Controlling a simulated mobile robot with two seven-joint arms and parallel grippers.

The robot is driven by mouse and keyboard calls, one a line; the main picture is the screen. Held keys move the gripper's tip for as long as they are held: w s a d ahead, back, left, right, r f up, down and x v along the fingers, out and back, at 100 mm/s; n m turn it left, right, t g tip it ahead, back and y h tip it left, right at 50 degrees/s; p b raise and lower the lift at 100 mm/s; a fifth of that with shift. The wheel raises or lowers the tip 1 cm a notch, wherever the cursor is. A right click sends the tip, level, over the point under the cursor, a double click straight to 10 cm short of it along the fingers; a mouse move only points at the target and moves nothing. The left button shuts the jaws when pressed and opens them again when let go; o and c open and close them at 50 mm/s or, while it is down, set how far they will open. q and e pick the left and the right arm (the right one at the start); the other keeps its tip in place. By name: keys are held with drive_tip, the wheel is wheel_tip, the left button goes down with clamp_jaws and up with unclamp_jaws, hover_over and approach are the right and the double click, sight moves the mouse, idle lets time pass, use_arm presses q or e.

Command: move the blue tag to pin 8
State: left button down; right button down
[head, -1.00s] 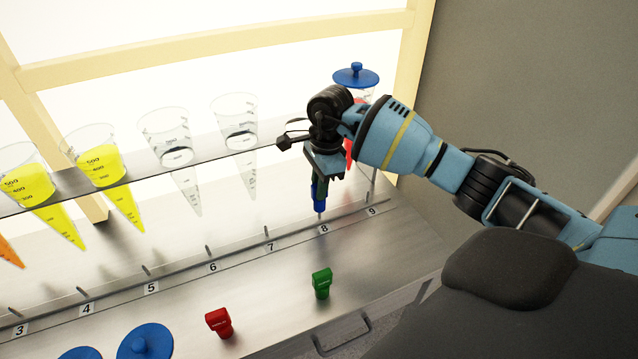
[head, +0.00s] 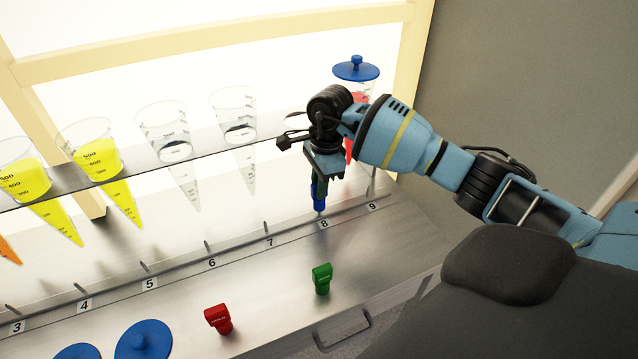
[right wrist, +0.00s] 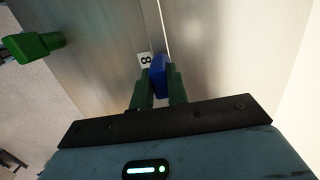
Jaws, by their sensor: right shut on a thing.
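The blue tag (head: 319,196) is between the fingers of my right gripper (head: 319,185), just above and behind the label for pin 8 (head: 324,224). In the right wrist view the blue tag (right wrist: 158,75) sits between the two green fingers of my right gripper (right wrist: 158,88), beside the 8 label (right wrist: 145,60). The tag hides pin 8, so I cannot tell whether it hangs on the pin. My left gripper is not in view.
A green tag (head: 322,279) and a red tag (head: 219,318) stand on the metal counter in front of the pin rail. Blue lids (head: 143,341) lie at the lower left. Graduated cones hang in the shelf (head: 205,146) behind the rail. A blue-lidded cone (head: 356,70) stands behind my right arm.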

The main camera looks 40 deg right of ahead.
use_arm(q)
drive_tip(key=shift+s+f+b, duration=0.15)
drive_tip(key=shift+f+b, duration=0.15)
drive_tip(key=shift+b, duration=0.05)
use_arm(e)
drive_tip(key=shift+f, duration=0.75)
drive_tip(key=c, duration=1.3)
unclamp_jaws()
drive_tip(key=r, duration=0.4)
drive_tip(key=d+r, duration=0.1)
drive_tip(key=r, duration=0.2)
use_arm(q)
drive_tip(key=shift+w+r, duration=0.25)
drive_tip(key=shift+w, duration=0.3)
use_arm(e)
drive_tip(key=shift+s+r, duration=0.1)
drive_tip(key=shift+r, duration=0.35)
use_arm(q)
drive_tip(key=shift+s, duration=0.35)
